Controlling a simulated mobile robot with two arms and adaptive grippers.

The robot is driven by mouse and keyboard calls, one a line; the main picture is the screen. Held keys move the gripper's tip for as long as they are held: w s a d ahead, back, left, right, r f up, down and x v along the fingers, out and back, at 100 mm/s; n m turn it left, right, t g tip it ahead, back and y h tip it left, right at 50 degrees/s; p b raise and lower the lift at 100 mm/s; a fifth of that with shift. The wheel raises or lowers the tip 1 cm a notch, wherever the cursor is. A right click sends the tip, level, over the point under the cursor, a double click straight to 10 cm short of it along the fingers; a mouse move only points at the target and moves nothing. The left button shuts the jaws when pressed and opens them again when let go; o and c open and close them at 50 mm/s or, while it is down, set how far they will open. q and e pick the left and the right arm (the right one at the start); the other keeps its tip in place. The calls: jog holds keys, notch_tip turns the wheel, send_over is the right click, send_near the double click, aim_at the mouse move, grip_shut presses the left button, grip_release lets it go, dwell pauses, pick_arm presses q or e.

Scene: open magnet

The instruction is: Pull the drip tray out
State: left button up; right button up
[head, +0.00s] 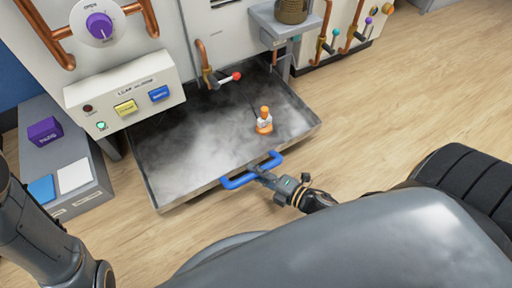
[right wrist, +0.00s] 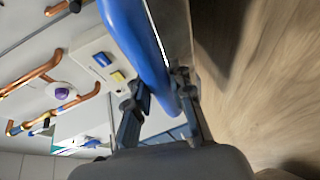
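The drip tray (head: 190,193) is a wide, shallow metal tray that sticks out from the lower front of the machine. White mist lies over its floor. A blue bar handle (head: 236,183) is fixed to its front edge. My right gripper (head: 265,171) is at the middle of this handle. In the right wrist view, the blue handle (right wrist: 138,40) runs between the two fingers of the right gripper (right wrist: 163,95), which are closed around it. My left arm shows at the lower left of the head view, but its gripper is not in view.
A small orange and white object (head: 264,121) stands in the tray. A copper tap with a red-tipped lever (head: 222,79) hangs over its back. A grey side unit (head: 62,165) with a purple block (head: 44,131) stands left. Wooden floor (head: 385,110) is clear to the right.

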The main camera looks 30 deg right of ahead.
jog(key=o, duration=0.4)
jog(key=v, duration=1.2)
